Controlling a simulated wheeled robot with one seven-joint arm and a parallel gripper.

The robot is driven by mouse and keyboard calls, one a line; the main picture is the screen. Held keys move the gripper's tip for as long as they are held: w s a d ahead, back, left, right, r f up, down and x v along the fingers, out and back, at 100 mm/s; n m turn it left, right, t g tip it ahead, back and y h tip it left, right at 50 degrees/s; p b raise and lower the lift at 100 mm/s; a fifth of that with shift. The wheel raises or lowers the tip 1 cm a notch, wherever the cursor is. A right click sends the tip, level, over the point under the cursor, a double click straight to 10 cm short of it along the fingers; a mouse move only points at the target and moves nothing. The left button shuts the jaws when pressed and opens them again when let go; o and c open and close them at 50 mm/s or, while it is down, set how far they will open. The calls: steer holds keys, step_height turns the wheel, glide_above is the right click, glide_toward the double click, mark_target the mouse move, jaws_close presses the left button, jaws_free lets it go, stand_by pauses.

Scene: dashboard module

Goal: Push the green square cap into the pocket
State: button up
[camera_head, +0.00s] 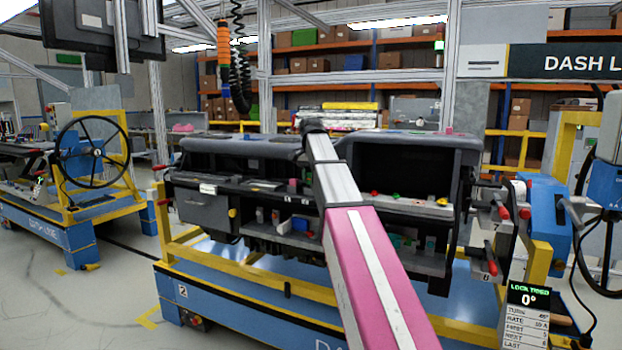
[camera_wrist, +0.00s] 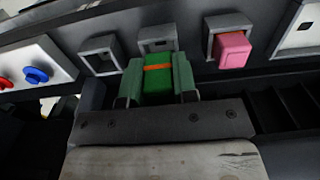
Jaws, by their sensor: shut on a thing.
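The green square cap (camera_wrist: 158,84) with an orange stripe is held between the two fingers of my gripper (camera_wrist: 157,80) in the wrist view. My gripper is shut on it. A grey square pocket frame (camera_wrist: 158,40) is straight ahead of the cap, a little above it in the picture. The cap's far end is close to the frame's lower edge; I cannot tell whether they touch. In the head view my arm hides the gripper and the cap.
An empty grey square frame (camera_wrist: 99,54) is to the left, and one with a pink cap (camera_wrist: 233,48) is to the right. Red and blue knobs (camera_wrist: 36,75) sit on a white plate at far left. The dashboard module (camera_head: 240,165) stands on a blue and yellow cart (camera_head: 230,300).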

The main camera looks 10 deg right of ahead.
steer(key=shift+f, duration=0.7)
steer(key=o, duration=1)
